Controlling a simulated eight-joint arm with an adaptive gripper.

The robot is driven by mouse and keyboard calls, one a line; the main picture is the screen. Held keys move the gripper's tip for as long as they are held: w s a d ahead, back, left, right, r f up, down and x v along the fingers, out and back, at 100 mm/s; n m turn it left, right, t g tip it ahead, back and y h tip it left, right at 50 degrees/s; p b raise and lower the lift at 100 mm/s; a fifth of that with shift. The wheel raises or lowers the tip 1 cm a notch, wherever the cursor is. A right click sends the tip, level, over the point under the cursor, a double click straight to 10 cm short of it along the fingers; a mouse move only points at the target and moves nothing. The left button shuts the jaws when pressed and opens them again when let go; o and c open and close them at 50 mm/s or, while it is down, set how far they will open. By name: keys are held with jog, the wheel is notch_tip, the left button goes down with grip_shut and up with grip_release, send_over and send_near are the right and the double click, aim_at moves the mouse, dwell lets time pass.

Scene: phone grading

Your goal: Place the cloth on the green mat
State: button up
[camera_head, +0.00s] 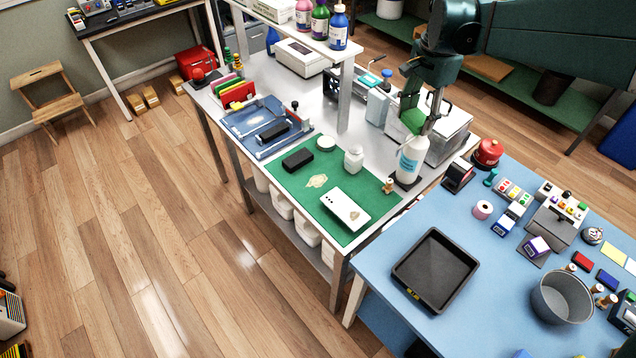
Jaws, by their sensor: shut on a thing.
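My gripper (428,122) is over the back right part of the white bench, pointing down just above a white bottle. It is shut on a small bright green piece, which looks like the cloth (412,119) and shows at the left of its fingers. The fingers hide part of it. The green mat (284,184) lies at the bench's front right, left of and nearer than the gripper.
The white bottle (411,160) stands below my gripper, beside the mat's right edge. A blue tray (252,124) lies left of the mat, and a small figure (389,186) stands at its right edge. A shelf post (346,95) rises behind. The mat's front left is clear.

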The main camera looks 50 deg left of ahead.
jog(key=s+a+n, duration=0.2)
jog(key=s+a, duration=0.8)
jog(key=a, duration=0.2)
jog(key=n, duration=0.1)
send_over(318, 183)
notch_tip(318, 183, down, 18)
jog(key=shift+f, duration=0.25)
jog(key=shift+a+f, duration=0.1)
jog(key=shift+f+b, duration=0.3)
jog(key=shift+f, duration=2.75)
jog(key=shift+f, duration=1.85)
jog(key=shift+f+b, duration=0.2)
jog(key=shift+b, duration=0.2)
